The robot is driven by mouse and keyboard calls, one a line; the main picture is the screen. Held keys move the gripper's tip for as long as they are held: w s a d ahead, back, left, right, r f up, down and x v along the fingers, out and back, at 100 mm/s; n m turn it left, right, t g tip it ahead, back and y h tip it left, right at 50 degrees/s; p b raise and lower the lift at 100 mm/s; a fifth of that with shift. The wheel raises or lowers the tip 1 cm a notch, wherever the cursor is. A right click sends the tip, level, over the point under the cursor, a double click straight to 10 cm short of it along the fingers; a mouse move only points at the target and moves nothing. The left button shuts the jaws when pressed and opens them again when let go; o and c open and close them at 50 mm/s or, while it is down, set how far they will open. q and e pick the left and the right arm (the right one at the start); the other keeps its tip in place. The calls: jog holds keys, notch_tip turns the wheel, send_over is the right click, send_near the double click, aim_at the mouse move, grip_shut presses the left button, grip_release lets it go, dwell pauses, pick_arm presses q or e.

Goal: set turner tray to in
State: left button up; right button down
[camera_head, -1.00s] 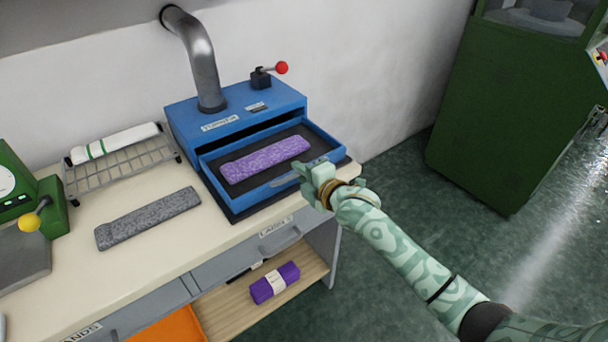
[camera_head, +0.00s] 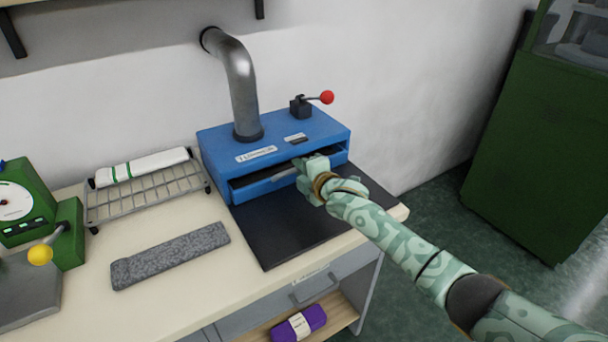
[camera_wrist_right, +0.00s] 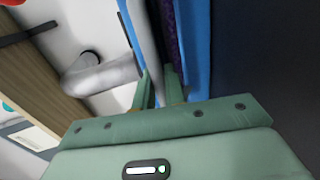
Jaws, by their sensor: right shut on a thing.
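The blue turner (camera_head: 272,137) stands at the back right of the bench, with a label on its top. My right gripper (camera_head: 305,170) is at the tray's front, shut on the tray handle (camera_head: 286,174). In the right wrist view the fingers (camera_wrist_right: 160,92) close around the grey handle bar (camera_wrist_right: 147,45), beside the blue tray front (camera_wrist_right: 192,45). A sliver of purple shows inside the tray there. My left gripper is not in view.
A dark mat (camera_head: 290,228) lies bare in front of the turner. A grey knit strip (camera_head: 170,254) lies on the bench, with a wire rack (camera_head: 150,190) behind it. A red-knobbed lever (camera_head: 326,97) and a metal pipe (camera_head: 240,90) rise from the turner.

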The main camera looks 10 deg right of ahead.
jog(key=shift+w, duration=0.15)
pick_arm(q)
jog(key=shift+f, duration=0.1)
pick_arm(e)
jog(key=shift+r, duration=0.1)
